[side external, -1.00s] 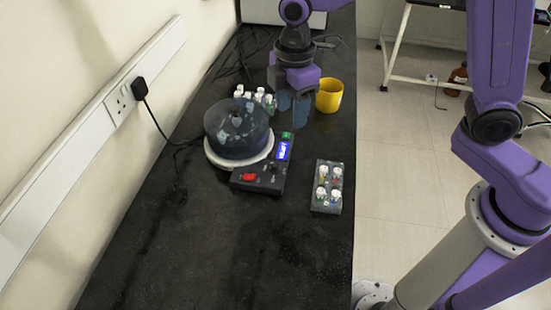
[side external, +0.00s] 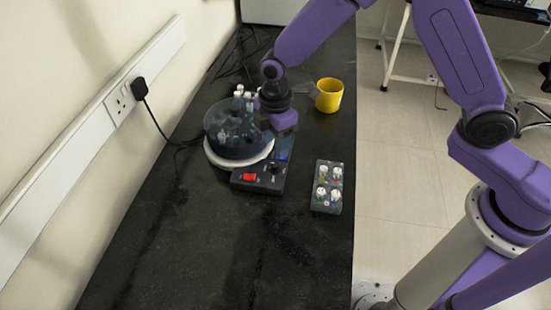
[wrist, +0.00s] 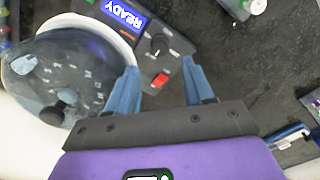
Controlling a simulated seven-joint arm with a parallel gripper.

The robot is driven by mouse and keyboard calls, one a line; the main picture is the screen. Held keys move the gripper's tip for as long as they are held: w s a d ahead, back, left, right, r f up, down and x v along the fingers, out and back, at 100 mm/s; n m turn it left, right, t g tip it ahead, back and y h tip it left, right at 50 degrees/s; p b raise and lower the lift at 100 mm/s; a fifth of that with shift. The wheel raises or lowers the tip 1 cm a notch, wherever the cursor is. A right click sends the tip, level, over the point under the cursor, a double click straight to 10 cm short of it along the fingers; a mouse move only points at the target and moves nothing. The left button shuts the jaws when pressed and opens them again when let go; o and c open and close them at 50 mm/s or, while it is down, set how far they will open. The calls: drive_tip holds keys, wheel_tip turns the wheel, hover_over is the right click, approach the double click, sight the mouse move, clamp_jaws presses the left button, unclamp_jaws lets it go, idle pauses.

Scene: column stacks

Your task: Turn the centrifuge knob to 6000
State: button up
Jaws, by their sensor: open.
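The centrifuge has a round, see-through dark lid (side external: 228,132) on a white base, with a dark control box at its front right. The box carries a black knob (wrist: 158,45) with a white mark, a red switch (wrist: 160,80) and a blue display (wrist: 124,16) reading READY. The knob also shows in the side view (side external: 272,168). My gripper (wrist: 161,88) is open and empty above the box. In the wrist view its blue fingers are either side of the red switch, with the knob beyond them, apart from both. The side view largely hides the fingertips.
A tube rack (side external: 327,187) with white-capped tubes stands right of the control box. A yellow mug (side external: 329,95) stands behind, and more white-capped tubes (side external: 243,92) are partly hidden behind the centrifuge. A wall socket with a black plug (side external: 139,88) is at left. The front bench is clear.

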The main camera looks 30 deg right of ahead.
sight(276, 163)
wheel_tip(276, 163, down, 7)
idle(0.3)
clamp_jaws()
